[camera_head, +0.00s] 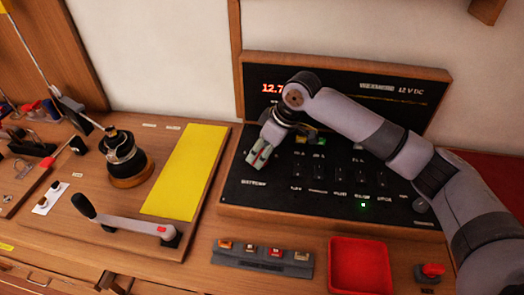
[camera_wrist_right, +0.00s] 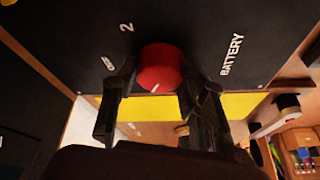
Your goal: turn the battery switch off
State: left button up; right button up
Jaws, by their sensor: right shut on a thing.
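The battery switch is a red round knob (camera_wrist_right: 160,66) on the black panel, with a short white mark on its lower edge in the right wrist view. The labels "OFF", "2" and "BATTERY" are printed around it. My right gripper (camera_wrist_right: 156,82) has one finger on each side of the knob and is shut on it. In the head view my right gripper (camera_head: 261,153) is at the left part of the black switch panel (camera_head: 275,195), and it largely hides the knob there. My left gripper is not in view.
The panel has a row of rocker switches, a green light (camera_head: 363,205) and a red numeric display (camera_head: 272,88). A yellow mat (camera_head: 190,172), a winch (camera_head: 124,160) and a lever handle (camera_head: 130,222) are to the left. A red tray (camera_head: 360,268) is in front.

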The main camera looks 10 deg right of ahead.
jog(key=shift+c, duration=0.9)
jog(key=shift+r+p, duration=0.2)
jog(key=shift+p, duration=0.4)
jog(key=m+h+p, duration=0.1)
jog(key=m+p, duration=0.2)
jog(key=p, duration=0.1)
jog(key=m+t+h+p, duration=0.1)
jog(key=m+p, duration=0.2)
jog(key=p, duration=0.2)
jog(key=m+p, duration=0.3)
jog(key=p, duration=0.2)
jog(key=shift+s+a+r+t+h, duration=0.1)
jog(key=shift+s+a+t+h, duration=0.15)
jog(key=shift+a+t+h, duration=0.15)
jog(key=shift+f+m+h+p, duration=0.2)
jog(key=shift+m+h+p, duration=0.4)
jog(key=shift+m+p, duration=0.85)
jog(key=shift+w, duration=0.1)
jog(key=o, duration=1.1)
jog(key=shift+o, duration=0.3)
